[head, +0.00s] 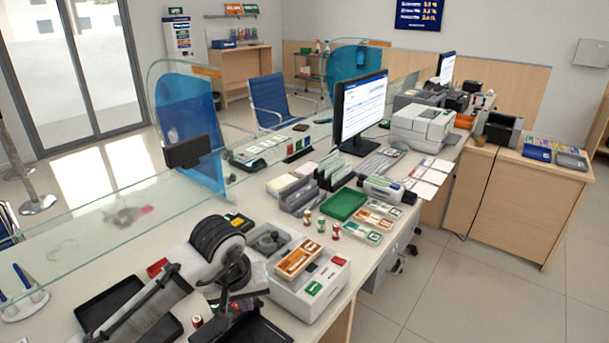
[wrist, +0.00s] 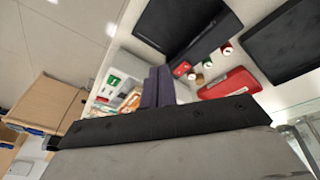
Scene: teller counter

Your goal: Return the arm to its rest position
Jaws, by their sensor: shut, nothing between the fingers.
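My arm (head: 212,245) is folded over the near end of the counter (head: 385,262), its bent part raised above the worktop. My gripper (wrist: 159,72) shows in the wrist view, its two dark fingers side by side with no gap and nothing between them. In the head view the fingertips cannot be made out behind the arm. Beyond the fingers in the wrist view are a black tray (wrist: 185,25), a second black tray (wrist: 285,40), several small coin rolls (wrist: 207,61) and a red case (wrist: 230,83). I cannot tell whether the fingers touch anything.
A white machine with an orange tray (head: 310,290) stands just right of my arm. A glass screen (head: 110,205) runs along the counter's far side. A green tray (head: 344,204), a monitor (head: 360,108) and a printer (head: 420,128) stand farther back. Open floor (head: 490,290) lies right.

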